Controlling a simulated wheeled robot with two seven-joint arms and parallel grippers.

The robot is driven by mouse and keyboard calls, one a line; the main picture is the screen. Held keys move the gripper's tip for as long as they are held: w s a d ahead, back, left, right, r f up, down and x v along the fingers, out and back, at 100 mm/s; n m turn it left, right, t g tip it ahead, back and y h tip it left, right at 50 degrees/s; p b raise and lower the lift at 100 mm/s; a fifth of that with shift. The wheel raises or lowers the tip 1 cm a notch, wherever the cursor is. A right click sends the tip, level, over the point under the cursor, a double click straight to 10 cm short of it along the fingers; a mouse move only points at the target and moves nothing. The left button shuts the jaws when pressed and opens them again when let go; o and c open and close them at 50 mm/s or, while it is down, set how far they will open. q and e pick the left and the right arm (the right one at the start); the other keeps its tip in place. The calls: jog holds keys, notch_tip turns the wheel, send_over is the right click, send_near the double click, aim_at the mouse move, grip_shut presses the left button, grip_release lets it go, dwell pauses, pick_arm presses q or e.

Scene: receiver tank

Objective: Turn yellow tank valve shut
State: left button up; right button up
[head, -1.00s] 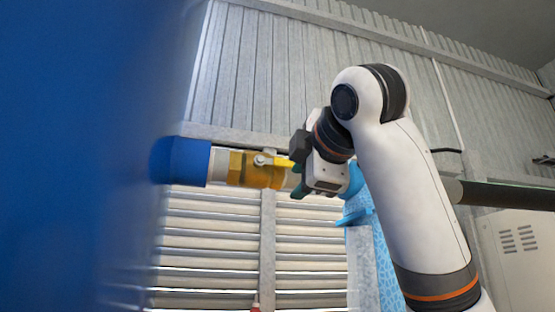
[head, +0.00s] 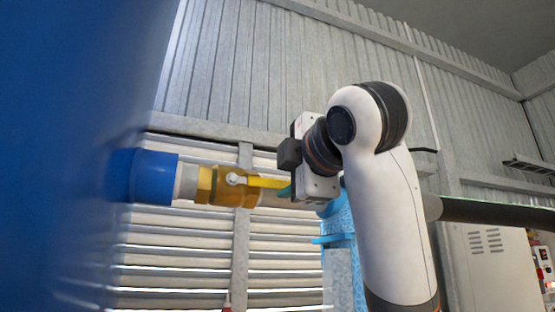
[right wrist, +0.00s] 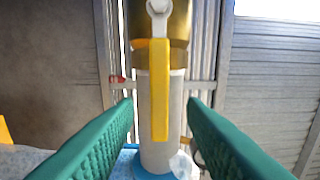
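The tank valve has a brass body (head: 212,186) on a pipe that comes out of the blue tank (head: 50,150) at the left. Its yellow handle (head: 266,182) points right, along the pipe, from a round bolt. My right gripper (head: 284,191) is at the handle's free end in the head view. In the right wrist view the two green fingers of my right gripper (right wrist: 160,103) are spread wide. The yellow handle (right wrist: 160,85) lies between them with a gap on each side, over the pale pipe. My left gripper is not in view.
A blue fitting (head: 338,225) is on the pipe behind my right arm. Louvred slats (head: 185,250) and a corrugated wall (head: 300,75) are behind the valve. A pale cabinet (head: 490,265) stands at the right. The big blue tank fills the left side.

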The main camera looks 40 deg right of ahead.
jog(key=shift+p+x, duration=0.3)
jog(key=shift+x, duration=0.75)
grip_shut()
